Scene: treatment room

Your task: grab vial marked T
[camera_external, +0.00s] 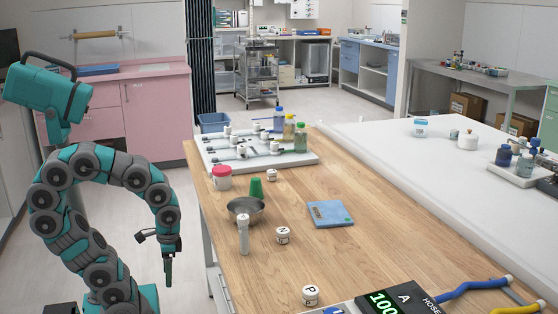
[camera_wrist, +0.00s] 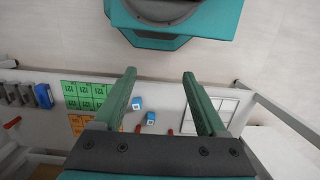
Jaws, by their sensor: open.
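My gripper (camera_external: 156,256) hangs left of the wooden bench, apart from it. In the wrist view its fingers (camera_wrist: 159,78) are spread with nothing between the tips. Small white-capped vials stand on the bench: one marked N (camera_external: 283,236) in the middle, one marked P (camera_external: 310,295) at the front, and one farther back (camera_external: 272,175) whose mark is too small to read. A taller pale tube with a white cap (camera_external: 243,238) stands near the bowl. I cannot make out a T on any vial.
The wooden bench (camera_external: 375,222) also holds a metal bowl (camera_external: 238,204), a green cup (camera_external: 256,188), a red-and-white jar (camera_external: 222,178), a blue pad (camera_external: 329,213), a white rack (camera_external: 300,160) and a scale (camera_external: 400,303). The wrist view shows a pale surface with small blue cubes (camera_wrist: 137,103).

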